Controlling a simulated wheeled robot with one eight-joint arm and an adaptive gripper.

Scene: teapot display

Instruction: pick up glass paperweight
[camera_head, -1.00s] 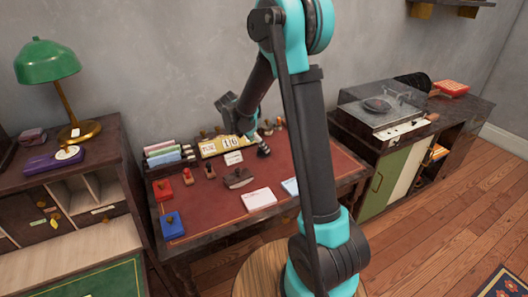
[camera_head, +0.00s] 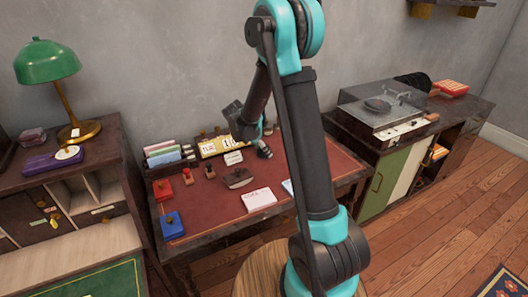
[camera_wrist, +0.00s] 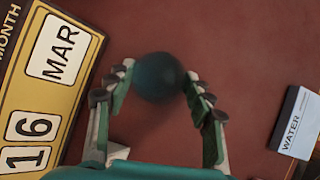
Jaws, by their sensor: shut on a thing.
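The glass paperweight, a dark teal ball (camera_wrist: 159,77), shows in the wrist view over the red desk top. My gripper (camera_wrist: 158,88) has its two fingers closed on it, one against each side, with the ball at the fingertips. In the head view my gripper (camera_head: 264,151) is low over the back right part of the red-topped desk (camera_head: 215,207). The paperweight cannot be made out there. I cannot tell whether the ball still touches the desk.
A yellow date calendar (camera_wrist: 46,85) stands close on the left in the wrist view. A small box marked WATER (camera_wrist: 299,122) lies to the right. Stamps, a white pad (camera_head: 258,200) and a blue box (camera_head: 172,224) are on the desk. A record player (camera_head: 385,108) stands right of it.

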